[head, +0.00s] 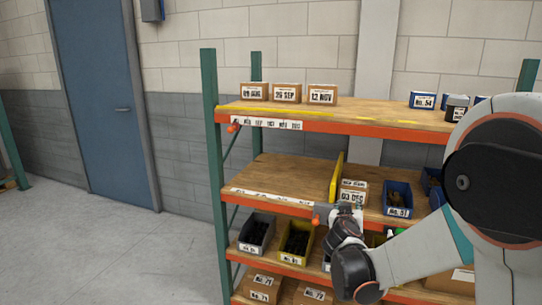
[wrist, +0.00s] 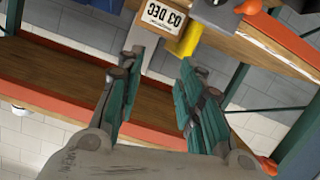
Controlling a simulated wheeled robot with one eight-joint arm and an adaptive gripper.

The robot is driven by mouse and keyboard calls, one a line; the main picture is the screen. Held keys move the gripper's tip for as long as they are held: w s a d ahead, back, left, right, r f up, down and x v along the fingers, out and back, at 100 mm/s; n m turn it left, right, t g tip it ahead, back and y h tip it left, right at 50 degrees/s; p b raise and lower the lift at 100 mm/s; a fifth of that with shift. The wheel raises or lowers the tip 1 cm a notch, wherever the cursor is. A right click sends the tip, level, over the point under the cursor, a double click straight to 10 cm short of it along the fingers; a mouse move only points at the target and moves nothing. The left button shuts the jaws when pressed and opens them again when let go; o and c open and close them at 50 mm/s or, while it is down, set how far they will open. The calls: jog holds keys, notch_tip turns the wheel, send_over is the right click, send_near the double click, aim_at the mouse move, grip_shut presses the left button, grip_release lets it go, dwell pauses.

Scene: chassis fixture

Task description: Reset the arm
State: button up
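My arm reaches in from the right of the head view, bent, with the wrist low in front of the shelf rack. My gripper (head: 345,213) is at the front edge of the middle shelf (head: 275,180), just below a cardboard box labelled 03 DEC (head: 353,198). In the wrist view, which looks upside down, my gripper (wrist: 157,68) has its two green-padded fingers spread apart. No object shows held between them. The 03 DEC label (wrist: 163,15) shows beyond the fingertips. The head view does not show the fingers clearly.
A yellow divider (head: 336,178) stands beside that box. A blue bin (head: 397,199) sits to its right; black (head: 257,233) and yellow (head: 296,242) bins are below. Dated boxes (head: 287,92) stand on the top shelf. The floor at left is clear.

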jog(key=s+d+r+g+y, duration=0.1)
jog(key=s+r+g, duration=0.1)
jog(key=s, duration=0.7)
jog(key=s+d+r+g, duration=0.1)
jog(key=s+r+g, duration=0.15)
jog(key=s, duration=0.55)
jog(key=s+a+f+n+g+y, duration=0.1)
jog(key=s+a+f+y, duration=0.1)
jog(key=s, duration=0.8)
jog(key=s+a+f+n+g+y, duration=0.1)
jog(key=s+a, duration=0.3)
jog(key=s, duration=0.7)
jog(key=shift+s+a+f+g+y, duration=0.15)
jog(key=shift+s+f+g+y, duration=0.2)
jog(key=shift+f+y, duration=0.3)
jog(key=shift+o, duration=0.6)
